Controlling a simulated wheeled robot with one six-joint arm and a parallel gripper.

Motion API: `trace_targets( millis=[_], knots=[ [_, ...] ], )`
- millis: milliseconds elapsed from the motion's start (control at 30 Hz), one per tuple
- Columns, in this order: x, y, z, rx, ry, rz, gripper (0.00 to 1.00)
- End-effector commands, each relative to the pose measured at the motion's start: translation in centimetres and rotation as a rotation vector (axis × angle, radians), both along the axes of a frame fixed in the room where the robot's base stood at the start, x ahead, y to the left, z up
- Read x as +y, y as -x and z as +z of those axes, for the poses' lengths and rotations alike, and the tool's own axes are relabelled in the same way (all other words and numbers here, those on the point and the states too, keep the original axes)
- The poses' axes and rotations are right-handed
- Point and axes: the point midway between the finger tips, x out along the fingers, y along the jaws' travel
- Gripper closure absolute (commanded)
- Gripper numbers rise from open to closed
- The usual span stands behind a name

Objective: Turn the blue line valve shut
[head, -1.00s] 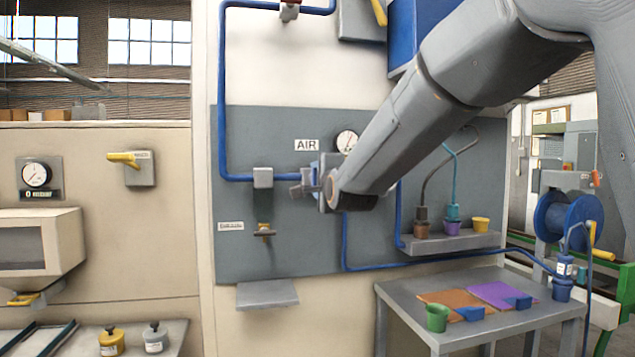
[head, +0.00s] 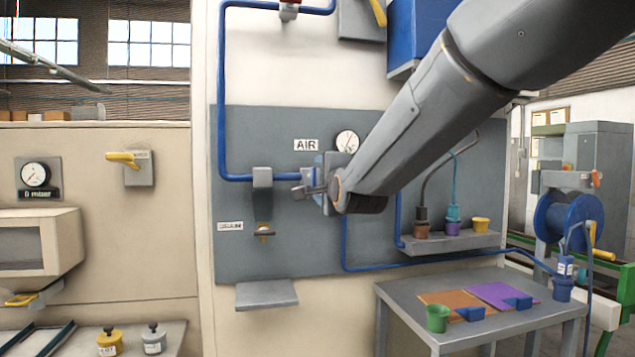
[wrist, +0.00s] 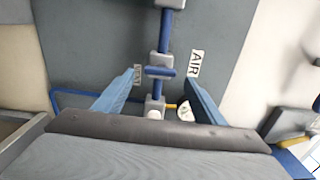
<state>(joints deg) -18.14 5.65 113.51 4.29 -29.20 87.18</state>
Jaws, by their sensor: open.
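The blue line (head: 222,110) runs down the grey panel and turns right into a grey block (head: 263,177) near the AIR label. In the head view, my gripper (head: 305,187) is right of the block, in front of the line, and hides the handle there.
The AIR label (head: 306,145) and a gauge (head: 347,141) are just above my gripper. A drain valve with a dark handle (head: 264,233) sits below left, over a small grey shelf (head: 266,294). A table (head: 400,300) stands at lower right.

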Motion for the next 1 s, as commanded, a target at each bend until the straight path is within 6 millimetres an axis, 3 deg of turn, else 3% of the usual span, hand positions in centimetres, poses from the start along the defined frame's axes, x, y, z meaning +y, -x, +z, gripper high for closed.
trace_targets(
  millis=[300,767,867,967,1000],
  knots=[
    [-1.0,3.6,0.0,0.000,0.000,0.001,0.36],
    [-1.3,4.0,-0.4,0.008,0.015,-0.002,0.36],
    [-2.3,4.3,-2.6,0.055,0.093,-0.009,0.36],
    [-4.2,5.2,-7.0,0.149,0.255,-0.009,0.36],
    [-5.3,5.9,-9.3,0.202,0.338,-0.002,0.36]
  ],
)
